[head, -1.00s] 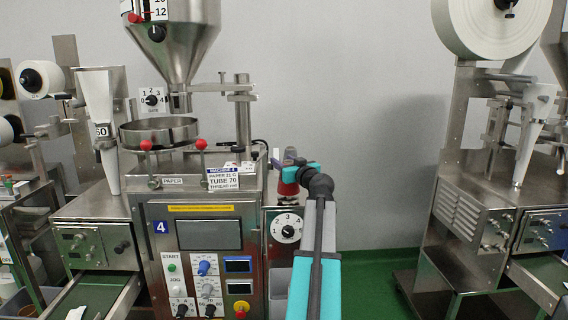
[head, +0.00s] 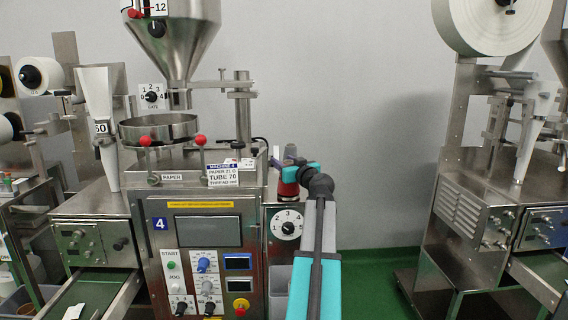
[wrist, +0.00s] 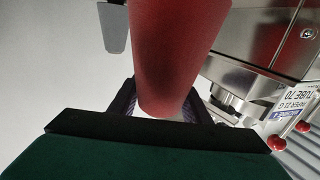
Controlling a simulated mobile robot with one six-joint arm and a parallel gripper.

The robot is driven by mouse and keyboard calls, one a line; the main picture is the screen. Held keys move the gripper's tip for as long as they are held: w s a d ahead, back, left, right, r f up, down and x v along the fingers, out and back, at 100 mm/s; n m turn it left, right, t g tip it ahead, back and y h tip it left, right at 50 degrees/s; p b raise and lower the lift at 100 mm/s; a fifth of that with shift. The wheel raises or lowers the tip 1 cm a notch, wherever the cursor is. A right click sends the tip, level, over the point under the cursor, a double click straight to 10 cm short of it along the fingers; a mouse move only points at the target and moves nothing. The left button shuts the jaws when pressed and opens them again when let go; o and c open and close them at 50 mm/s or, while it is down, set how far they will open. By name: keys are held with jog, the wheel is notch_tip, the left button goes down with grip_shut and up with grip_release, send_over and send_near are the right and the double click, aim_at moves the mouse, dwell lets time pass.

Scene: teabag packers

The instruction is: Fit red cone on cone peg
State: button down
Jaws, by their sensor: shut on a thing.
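The red cone (head: 288,189) is held at the right side of machine 4, just above its dial plate. In the wrist view the red cone (wrist: 177,48) fills the upper middle, its narrow end toward the jaws. My gripper (wrist: 160,108) is shut on it, with a dark finger on either side. In the head view my arm reaches in from the lower right, and the teal and dark wrist partly covers the cone. The cone peg cannot be made out clearly; I cannot tell whether the cone is around it or above it.
Machine 4's control panel (head: 207,231) and label sign (head: 223,174) are left of the cone. The numbered dial (head: 288,227) is just below. A grey tapered piece (wrist: 113,27) shows beside the cone in the wrist view. Another machine (head: 487,215) stands right, past a clear floor gap.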

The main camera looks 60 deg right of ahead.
jog(key=c, duration=0.9)
grip_release()
jog(key=shift+s+a, duration=0.1)
jog(key=shift+s, duration=0.05)
jog(key=v, duration=1.3)
jog(key=shift+s+a+b, duration=0.15)
jog(key=shift+s+b, duration=0.05)
jog(key=shift+b, duration=0.25)
